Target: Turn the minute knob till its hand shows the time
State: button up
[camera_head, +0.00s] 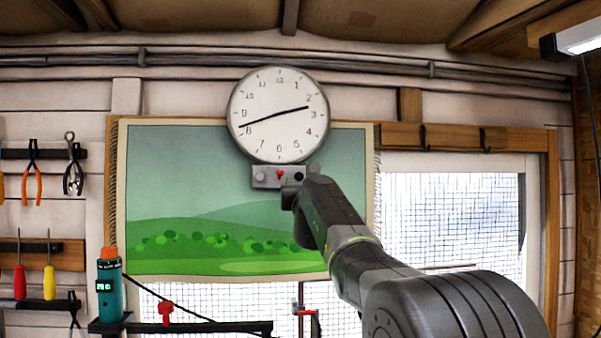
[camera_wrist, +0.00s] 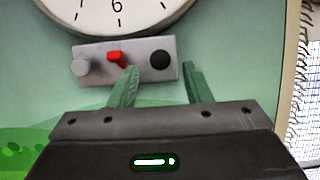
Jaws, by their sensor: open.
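A round white clock (camera_head: 277,140) hangs high on the wall; its longer hand points close to 8 and its shorter hand close to 2. Below it is a grey knob panel (camera_head: 268,184) with a grey knob (camera_wrist: 81,67) at left, a red lever-like part (camera_wrist: 116,57) in the middle and a black knob (camera_wrist: 160,59) at right. No label shows which is the minute knob. My gripper (camera_wrist: 160,66) is open, its green fingers on either side of the black knob in the wrist view. I cannot tell whether they reach around it. It also shows in the head view (camera_head: 294,188), before the panel.
A green landscape picture (camera_head: 180,190) hangs behind the panel. A teal device (camera_head: 109,292) with a small unreadable display stands on a dark shelf at lower left. Pliers (camera_head: 73,165) and screwdrivers (camera_head: 49,280) hang at left. A mesh-covered window (camera_head: 450,215) is at right.

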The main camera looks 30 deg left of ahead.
aim_at(299, 177)
jog(key=shift+x, duration=0.9)
jog(key=shift+w+a+r+p, duration=0.2)
jog(key=shift+r+p, duration=0.1)
jog(key=shift+p, duration=0.15)
jog(key=shift+w+f, duration=0.1)
jog(key=shift+c, duration=0.3)
jog(key=c, duration=0.9)
